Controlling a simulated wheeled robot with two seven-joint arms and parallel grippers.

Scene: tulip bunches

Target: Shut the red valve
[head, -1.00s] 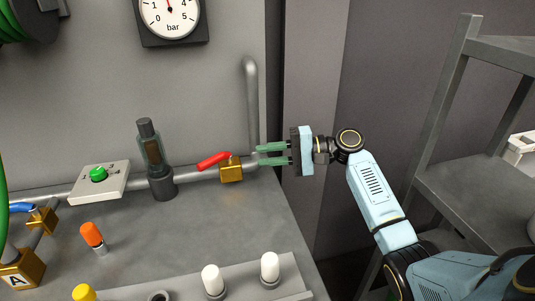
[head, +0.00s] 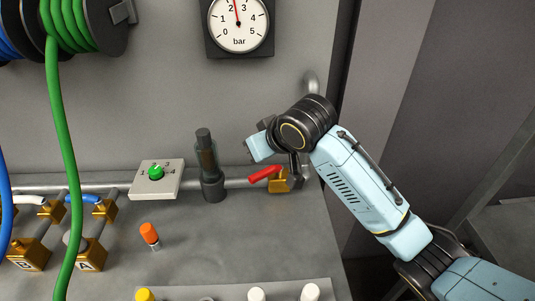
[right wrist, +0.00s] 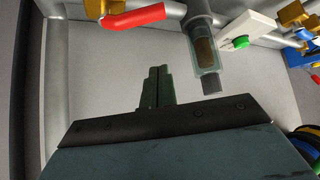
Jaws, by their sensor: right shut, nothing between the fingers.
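The red valve has a red lever (head: 264,173) on a brass body (head: 279,185), set in the grey pipe at the right end of the bench. The lever points left, roughly along the pipe. In the right wrist view the red lever (right wrist: 134,18) and brass body (right wrist: 100,8) are at the top edge. My right gripper (right wrist: 157,87) is shut and empty, its green fingertips together, apart from the lever in that picture. In the head view its hand (head: 259,148) is above and behind the lever; its fingers are hidden. My left gripper is not in view.
A dark glass-sided cylinder (head: 208,165) stands on the pipe left of the valve, beside a box with a green knob (head: 155,172). Hoses and more brass valves are at the left. The wall gauge (head: 239,23) is above. Open bench (head: 210,240) lies in front.

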